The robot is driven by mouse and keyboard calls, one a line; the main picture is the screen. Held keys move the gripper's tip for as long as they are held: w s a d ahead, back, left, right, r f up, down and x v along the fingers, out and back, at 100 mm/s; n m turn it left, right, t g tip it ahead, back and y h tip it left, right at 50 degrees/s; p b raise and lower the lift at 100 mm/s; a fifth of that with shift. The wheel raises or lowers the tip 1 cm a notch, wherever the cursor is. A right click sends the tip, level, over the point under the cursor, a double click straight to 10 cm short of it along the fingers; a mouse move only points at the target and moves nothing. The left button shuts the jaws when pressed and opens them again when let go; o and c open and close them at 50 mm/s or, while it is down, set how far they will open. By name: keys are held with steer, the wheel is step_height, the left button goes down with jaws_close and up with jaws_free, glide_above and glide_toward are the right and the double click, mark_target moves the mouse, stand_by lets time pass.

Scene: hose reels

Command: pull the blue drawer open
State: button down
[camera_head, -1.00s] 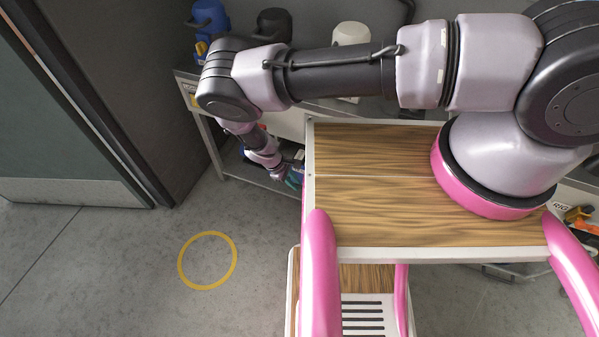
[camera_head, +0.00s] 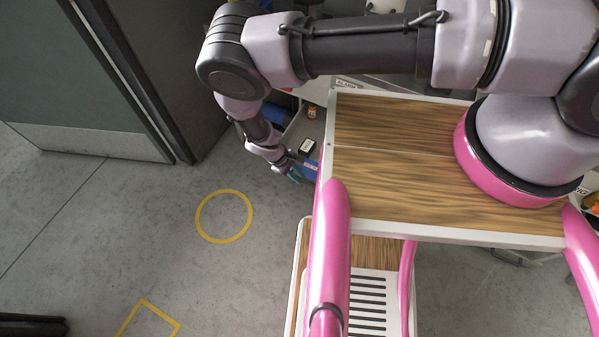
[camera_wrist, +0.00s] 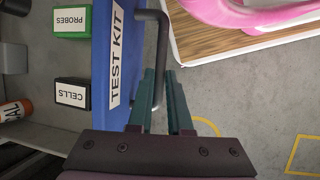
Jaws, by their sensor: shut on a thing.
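The blue drawer (camera_head: 311,171) stands pulled out, left of my wooden top in the head view. In the wrist view its blue front (camera_wrist: 118,65) carries a white TEST KIT label (camera_wrist: 118,57) and a dark bar handle (camera_wrist: 163,35). My gripper (camera_wrist: 161,78) has its teal fingers closed around the handle; it also shows small in the head view (camera_head: 295,173). Behind the front are a green PROBES box (camera_wrist: 72,20), a black CELLS box (camera_wrist: 72,94) and an orange item (camera_wrist: 14,110). The drawer's back end is hidden.
My wooden top and pink rails are close to the drawer's right side. Grey floor with a yellow circle (camera_head: 224,240) and a yellow square outline (camera_head: 147,321) lies clear in front. A dark door frame (camera_head: 130,75) stands at the left. A dark object (camera_head: 33,325) is at the lower left.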

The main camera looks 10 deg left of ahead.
steer(key=shift+s+a, duration=0.1)
steer(key=shift+s, duration=0.1)
steer(key=c, duration=0.8)
jaws_free()
steer(key=shift+c, duration=0.2)
steer(key=v, duration=1)
steer(key=shift+r, duration=0.35)
steer(key=shift+a, duration=0.15)
